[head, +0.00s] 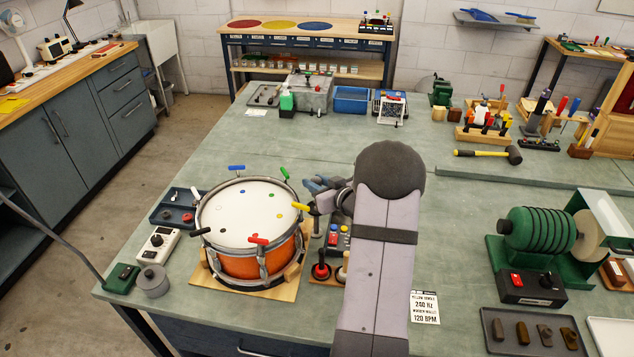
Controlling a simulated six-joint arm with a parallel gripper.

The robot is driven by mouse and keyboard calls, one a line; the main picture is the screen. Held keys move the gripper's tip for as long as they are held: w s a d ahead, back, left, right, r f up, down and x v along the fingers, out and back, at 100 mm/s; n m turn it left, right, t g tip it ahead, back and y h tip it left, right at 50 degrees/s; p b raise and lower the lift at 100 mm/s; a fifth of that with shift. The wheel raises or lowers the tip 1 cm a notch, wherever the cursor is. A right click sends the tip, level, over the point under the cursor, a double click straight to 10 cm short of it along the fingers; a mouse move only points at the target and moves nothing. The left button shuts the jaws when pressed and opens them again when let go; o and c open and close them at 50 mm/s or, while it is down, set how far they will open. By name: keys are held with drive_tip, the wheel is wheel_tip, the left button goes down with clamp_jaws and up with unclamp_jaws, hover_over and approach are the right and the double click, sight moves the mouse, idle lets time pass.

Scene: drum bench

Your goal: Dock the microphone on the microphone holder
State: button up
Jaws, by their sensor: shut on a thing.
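My gripper (328,196) is just right of the drum's upper right rim, above the bench, partly hidden behind my own arm. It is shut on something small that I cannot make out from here. I cannot identify the microphone with certainty. A thin grey gooseneck (55,236) rises from a small green base (122,277) at the bench's front left corner and leaves the picture at the left. I cannot tell whether it is the microphone holder. The drum (252,212), orange with a white head, stands on a wooden board.
Coloured key handles, such as the yellow one (300,208), stand around the drum rim.

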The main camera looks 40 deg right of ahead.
drive_tip(key=shift+f+b, duration=2.35)
drive_tip(key=shift+f, duration=0.4)
drive_tip(key=shift+f+b, duration=0.3)
drive_tip(key=shift+f, duration=0.3)
drive_tip(key=o, duration=0.8)
drive_tip(key=shift+c, duration=0.2)
drive_tip(key=shift+s, duration=0.1)
drive_tip(key=shift+s+r, duration=0.1)
drive_tip(key=p+v, duration=0.4)
drive_tip(key=v, duration=0.6)
drive_tip(key=shift+s+p, duration=0.35)
drive_tip(key=shift+r, duration=0.1)
